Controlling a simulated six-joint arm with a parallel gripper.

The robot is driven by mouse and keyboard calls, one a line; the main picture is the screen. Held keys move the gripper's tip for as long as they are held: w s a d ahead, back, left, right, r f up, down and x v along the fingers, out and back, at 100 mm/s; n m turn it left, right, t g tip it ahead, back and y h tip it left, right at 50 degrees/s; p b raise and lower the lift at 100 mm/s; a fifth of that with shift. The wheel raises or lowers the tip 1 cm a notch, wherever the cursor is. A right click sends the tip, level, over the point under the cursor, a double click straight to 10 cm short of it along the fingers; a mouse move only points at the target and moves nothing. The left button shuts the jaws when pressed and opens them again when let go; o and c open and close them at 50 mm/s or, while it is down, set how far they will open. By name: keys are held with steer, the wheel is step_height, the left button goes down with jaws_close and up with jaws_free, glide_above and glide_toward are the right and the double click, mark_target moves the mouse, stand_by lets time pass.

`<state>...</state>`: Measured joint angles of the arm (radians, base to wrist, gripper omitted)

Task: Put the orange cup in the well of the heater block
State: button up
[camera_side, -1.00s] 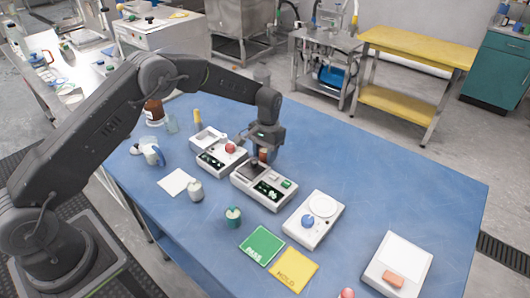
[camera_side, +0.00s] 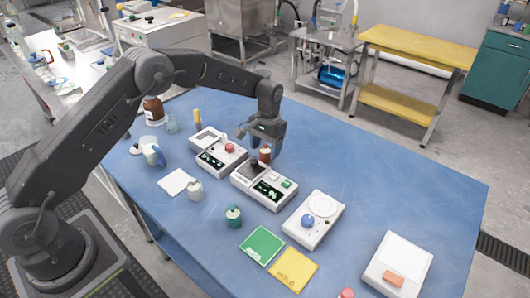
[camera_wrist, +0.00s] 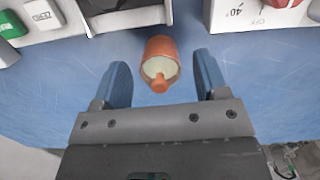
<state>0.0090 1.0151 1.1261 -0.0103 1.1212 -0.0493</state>
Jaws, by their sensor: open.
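The orange cup (camera_side: 265,153) is upright at the rear edge of the middle white device, beside its dark top plate (camera_side: 254,167). In the wrist view the cup (camera_wrist: 160,50) has a pale inside and an orange knob at its near side. My gripper (camera_wrist: 160,85) is open, with a blue finger on either side of the cup and gaps on both sides. In the side view my gripper (camera_side: 268,138) is just above and behind the cup. A white device with a red knob (camera_side: 230,148) stands to the left; its 40° and OFF markings (camera_wrist: 240,14) show in the wrist view. Which device is the heater block is unclear.
A white device with a blue knob (camera_side: 308,221), a green cup (camera_side: 233,216), and green (camera_side: 262,245) and yellow (camera_side: 294,270) mats lie toward the front. A pale jar (camera_side: 195,190) and a jug (camera_side: 152,150) stand left.

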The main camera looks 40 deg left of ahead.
steer(key=s+r+t, duration=0.1)
steer(key=s+r, duration=0.2)
steer(key=r, duration=0.8)
steer(key=s+r+t, duration=0.1)
steer(key=s+r, duration=0.2)
steer(key=r, duration=0.8)
steer(key=s+r+t, duration=0.1)
steer(key=s+r, duration=0.2)
steer(key=s, duration=0.7)
steer(key=s+r+t, duration=0.2)
steer(key=s+r, duration=0.1)
steer(key=s, duration=0.6)
steer(key=shift+s+a+r, duration=0.2)
steer(key=shift+s+a, duration=0.1)
steer(key=shift+s, duration=0.1)
steer(key=s+f, duration=0.1)
steer(key=s, duration=0.1)
steer(key=s+f+t, duration=0.1)
steer(key=s, duration=0.2)
steer(key=s+f+t, duration=0.1)
steer(key=s, duration=0.2)
steer(key=shift+s+f+m, duration=0.1)
steer(key=shift+s+m, duration=0.05)
steer(key=shift+m, duration=0.15)
steer(key=shift+s+f, duration=0.25)
steer(key=shift+s, duration=0.05)
steer(key=c, duration=0.3)
steer(key=shift+c, duration=0.3)
